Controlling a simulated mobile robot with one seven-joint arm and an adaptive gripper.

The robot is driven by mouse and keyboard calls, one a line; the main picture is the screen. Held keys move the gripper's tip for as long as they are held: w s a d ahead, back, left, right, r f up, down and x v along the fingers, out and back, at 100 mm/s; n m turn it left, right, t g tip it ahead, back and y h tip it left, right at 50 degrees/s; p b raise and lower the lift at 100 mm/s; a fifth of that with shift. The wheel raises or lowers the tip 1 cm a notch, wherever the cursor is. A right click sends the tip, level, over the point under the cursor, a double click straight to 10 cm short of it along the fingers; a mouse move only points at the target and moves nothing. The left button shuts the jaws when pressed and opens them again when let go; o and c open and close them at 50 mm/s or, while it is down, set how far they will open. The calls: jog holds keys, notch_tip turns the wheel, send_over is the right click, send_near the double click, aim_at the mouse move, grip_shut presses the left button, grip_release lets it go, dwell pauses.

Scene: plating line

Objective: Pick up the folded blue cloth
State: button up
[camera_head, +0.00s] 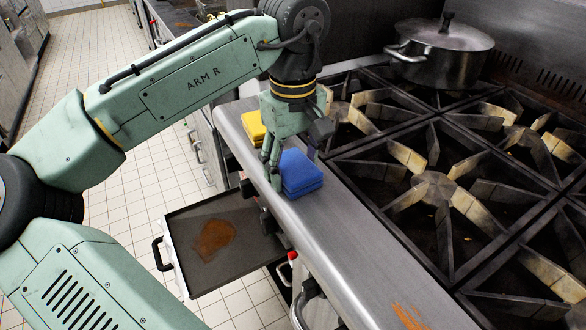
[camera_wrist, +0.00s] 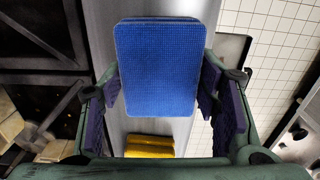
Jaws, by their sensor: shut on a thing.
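The folded blue cloth (camera_head: 299,173) is a thick, layered blue block at the steel front ledge of the stove. In the wrist view the blue cloth (camera_wrist: 158,68) fills the space between my fingers, its flat woven top facing the camera. My gripper (camera_head: 288,160) points down over the ledge and is shut on the blue cloth. In the wrist view its dark finger pads (camera_wrist: 160,92) lie along the left and right sides of the cloth. I cannot tell whether the cloth is touching the ledge or just above it.
A folded yellow cloth (camera_head: 254,127) lies on the ledge (camera_head: 345,245) behind the blue one. Stove grates (camera_head: 435,190) and a lidded pot (camera_head: 440,50) are to the right. An open tray-like drawer (camera_head: 190,275) with a brown stain juts out below left. The near ledge has orange smears.

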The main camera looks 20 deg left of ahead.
aim_at(289, 167)
jog(key=shift+c, duration=0.6)
jog(key=shift+r, duration=0.15)
jog(key=shift+r, duration=0.3)
jog(key=shift+s+a+r+b, duration=0.15)
jog(key=shift+s+r+b, duration=0.15)
jog(key=shift+r, duration=0.35)
jog(key=shift+s+a+r+b, duration=0.15)
jog(key=shift+r+b, duration=0.15)
jog(key=shift+r, duration=0.3)
jog(key=s+a, duration=0.3)
jog(key=s, duration=0.3)
jog(key=s+a+r+b, duration=0.1)
jog(key=s+a, duration=0.2)
jog(key=s, duration=0.4)
jog(key=shift+s+a+r, duration=0.15)
jog(key=shift+a+r, duration=0.15)
jog(key=shift+a, duration=0.05)
jog(key=o, duration=0.5)
jog(key=c, duration=0.4)
